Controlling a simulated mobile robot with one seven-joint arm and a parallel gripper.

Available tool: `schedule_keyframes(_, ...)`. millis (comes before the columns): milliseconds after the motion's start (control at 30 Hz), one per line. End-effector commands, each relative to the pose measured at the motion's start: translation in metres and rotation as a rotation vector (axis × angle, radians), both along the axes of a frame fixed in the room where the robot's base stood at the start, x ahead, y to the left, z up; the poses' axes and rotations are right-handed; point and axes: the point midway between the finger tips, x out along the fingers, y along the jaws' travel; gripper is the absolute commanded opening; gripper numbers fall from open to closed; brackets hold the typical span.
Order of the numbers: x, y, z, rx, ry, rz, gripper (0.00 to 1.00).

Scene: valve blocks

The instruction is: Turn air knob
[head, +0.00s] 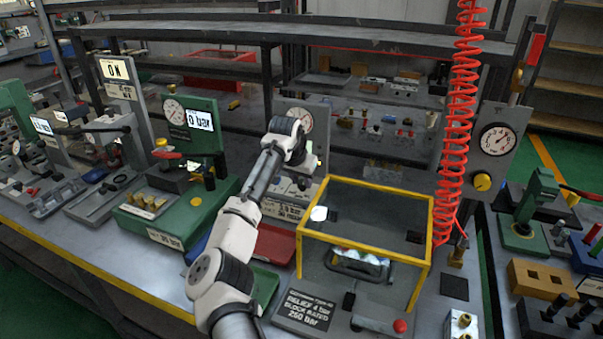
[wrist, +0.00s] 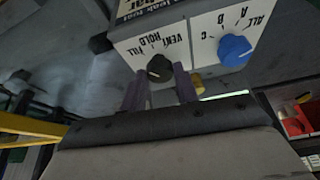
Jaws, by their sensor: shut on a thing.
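A black knob (wrist: 159,67) sits on a white panel face marked FILL, HOLD and VENT, which appears upside down in the wrist view. The two fingers of my gripper (wrist: 160,84) are on either side of this knob and shut on it. The lower part of the knob lies between the fingers. Its exact pointing direction is hard to read. In the head view my arm reaches to the panel below a round gauge (head: 307,119), and my wrist hides the knob and fingertips.
A blue knob (wrist: 234,50) marked A, B, C and ALL is on the adjoining white face. A yellow-framed clear guard box (head: 365,185) stands right of my arm.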

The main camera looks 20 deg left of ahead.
Motion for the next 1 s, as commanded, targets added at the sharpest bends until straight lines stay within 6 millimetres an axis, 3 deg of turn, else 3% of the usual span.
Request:
schedule_keyframes(600,0.0017,0.0031,0.0005,-0.003,0.001,-0.445,0.07)
schedule_keyframes(1000,0.0024,0.0042,-0.0003,-0.002,0.001,-0.577,0.07)
